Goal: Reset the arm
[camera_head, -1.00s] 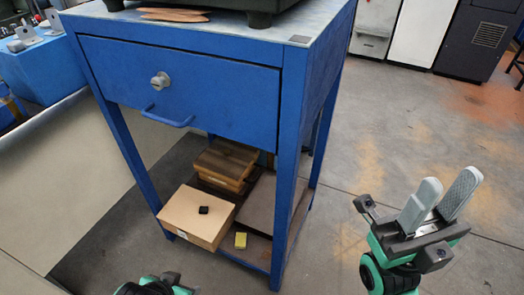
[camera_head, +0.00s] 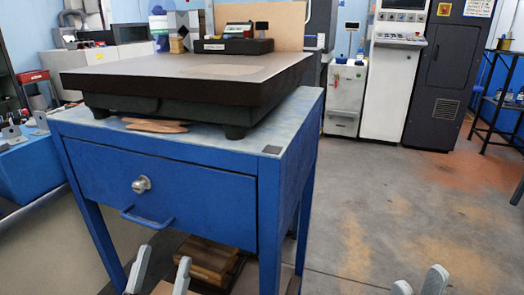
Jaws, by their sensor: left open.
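My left gripper (camera_head: 162,266) shows at the bottom edge, in front of the blue table. Its two grey fingertips stand upright and well apart, with nothing seen between them. My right gripper (camera_head: 421,281) shows at the bottom right, over the bare floor right of the table. Only the tips of its two fingers show, with a gap between them and nothing held. The rest of both grippers and both arms is below the picture.
The blue table (camera_head: 216,144) has a shut drawer (camera_head: 190,195) and carries a dark surface plate (camera_head: 180,90). Wooden blocks (camera_head: 208,262) lie on its lower shelf. A grey cabinet (camera_head: 432,80) stands behind. The floor (camera_head: 375,215) on the right is clear.

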